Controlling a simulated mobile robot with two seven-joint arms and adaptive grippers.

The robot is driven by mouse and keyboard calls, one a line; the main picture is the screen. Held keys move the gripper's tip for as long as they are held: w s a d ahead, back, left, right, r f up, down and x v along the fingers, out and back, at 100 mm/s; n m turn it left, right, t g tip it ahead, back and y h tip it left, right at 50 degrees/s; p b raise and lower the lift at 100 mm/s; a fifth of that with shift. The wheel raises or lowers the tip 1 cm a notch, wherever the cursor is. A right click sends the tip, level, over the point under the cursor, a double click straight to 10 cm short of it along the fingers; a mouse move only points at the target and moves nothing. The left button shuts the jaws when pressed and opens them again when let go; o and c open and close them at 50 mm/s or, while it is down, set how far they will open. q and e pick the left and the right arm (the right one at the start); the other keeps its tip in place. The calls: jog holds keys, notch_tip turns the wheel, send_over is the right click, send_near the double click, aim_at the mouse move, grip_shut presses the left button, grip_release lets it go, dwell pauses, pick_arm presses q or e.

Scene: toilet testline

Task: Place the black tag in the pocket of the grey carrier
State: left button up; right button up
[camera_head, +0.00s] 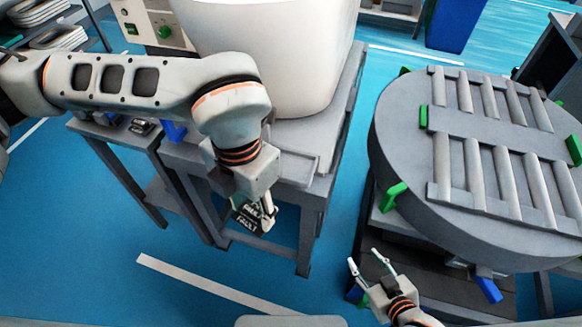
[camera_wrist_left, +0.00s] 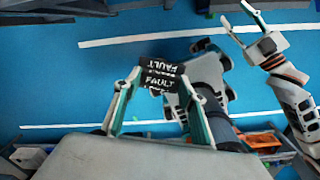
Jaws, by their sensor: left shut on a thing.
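The black tag (camera_head: 250,219) with white FAULT lettering is held in my left gripper (camera_head: 264,206), in front of the near edge of a grey stand. In the left wrist view the tag (camera_wrist_left: 160,72) lies across between the two fingertips. My right gripper (camera_head: 370,262) is open and empty at the lower right, apart from the tag; it also shows in the left wrist view (camera_wrist_left: 237,14). The grey stand (camera_head: 318,190) under a large white ceramic piece may be the grey carrier. I cannot make out its pocket, partly behind my left arm.
The white ceramic piece (camera_head: 265,50) stands on the grey stand, close to my left arm. A grey round turntable (camera_head: 400,150) with rollers and green blocks stands at the right. Blue floor (camera_head: 170,235) is clear in front of the stand.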

pick_arm(q)
jog(key=n, duration=0.1)
jog(key=s+d+n, duration=0.1)
jog(key=n, duration=0.1)
jog(key=shift+s+d+f, duration=0.2)
jog(key=shift+s, duration=0.1)
jog(key=shift+w+d, duration=0.1)
jog(key=p, duration=0.2)
send_over(291, 168)
jog(key=shift+f+p, duration=0.45)
jog(key=shift+f, duration=1.3)
jog(key=shift+f, duration=0.2)
jog(key=o, duration=0.6)
jog(key=shift+o, duration=0.2)
